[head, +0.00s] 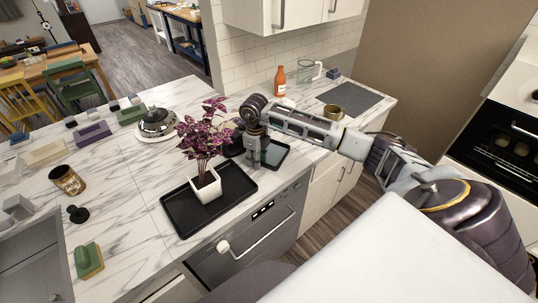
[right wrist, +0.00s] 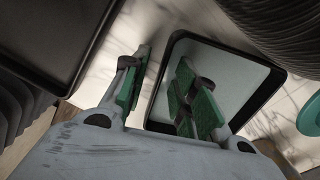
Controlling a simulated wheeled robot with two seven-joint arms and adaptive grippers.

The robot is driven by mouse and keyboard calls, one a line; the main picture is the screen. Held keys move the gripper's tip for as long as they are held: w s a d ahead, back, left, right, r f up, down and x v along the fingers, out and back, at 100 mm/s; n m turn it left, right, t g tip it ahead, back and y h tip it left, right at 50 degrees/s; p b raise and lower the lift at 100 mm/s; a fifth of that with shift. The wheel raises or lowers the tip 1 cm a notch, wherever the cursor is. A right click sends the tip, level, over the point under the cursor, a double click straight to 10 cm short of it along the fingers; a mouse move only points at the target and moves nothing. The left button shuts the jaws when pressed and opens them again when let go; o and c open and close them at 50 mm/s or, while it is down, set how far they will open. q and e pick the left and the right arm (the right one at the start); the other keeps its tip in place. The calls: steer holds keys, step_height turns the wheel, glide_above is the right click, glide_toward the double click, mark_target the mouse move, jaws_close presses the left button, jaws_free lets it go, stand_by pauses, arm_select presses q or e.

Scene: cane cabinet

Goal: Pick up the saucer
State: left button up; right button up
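A flat dark-rimmed piece with rounded corners and a pale, glossy face lies on the marble counter (head: 130,178). It may be the saucer (head: 277,155); no other thing is clearly a saucer. The right wrist view shows the same piece (right wrist: 236,66) close up. My right gripper (head: 262,160) points down over it, and its arm hides part of it. In the right wrist view my right gripper (right wrist: 167,84) has its green-padded fingers apart with nothing between them. One finger shows over the piece, the other beside its left edge. My left gripper is not in view.
A black tray (head: 176,218) with a purple plant in a white pot (head: 206,188) stands left of the gripper. An orange bottle (head: 280,81), a brass pot (head: 333,112) and a dark board (head: 350,95) are behind. A dishwasher (head: 255,235) is below the counter edge.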

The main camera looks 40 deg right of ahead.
jaws_close()
steer(key=shift+r, duration=0.35)
stand_by(0.4)
step_height(320, 180, up, 9)
steer(key=b, duration=0.2)
stand_by(0.9)
steer(key=shift+r, duration=0.15)
stand_by(0.6)
